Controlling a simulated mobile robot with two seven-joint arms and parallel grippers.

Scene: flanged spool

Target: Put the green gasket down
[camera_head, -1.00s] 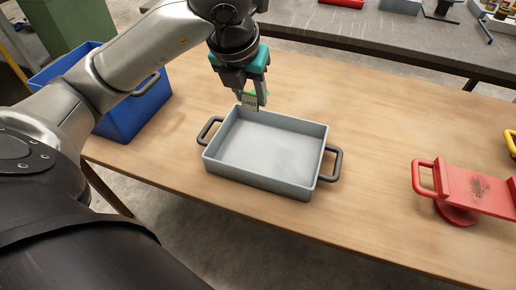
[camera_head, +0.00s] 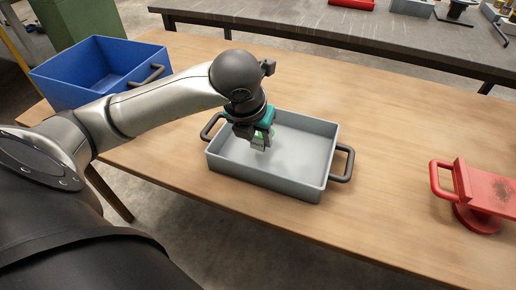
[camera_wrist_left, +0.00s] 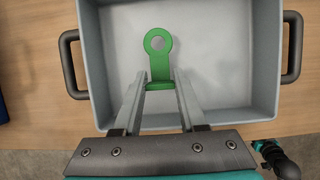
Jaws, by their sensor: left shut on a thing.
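The green gasket (camera_wrist_left: 158,62) shows in the left wrist view as a flat ring with a tab, and the tab sits between my left gripper's fingers. My left gripper (camera_head: 259,146) is shut on it and points down over the grey tray (camera_head: 313,187). In the head view only a little green shows at the fingertips. The grey tray has two dark side handles and looks empty apart from what I hold. I cannot tell whether the gasket touches the tray floor.
A blue bin (camera_head: 110,62) stands on the wooden table (camera_head: 385,130) at the back left. A red handled object (camera_head: 480,190) stands on the right. A grey bench (camera_head: 320,28) with several items runs along the back. Table is clear between tray and red object.

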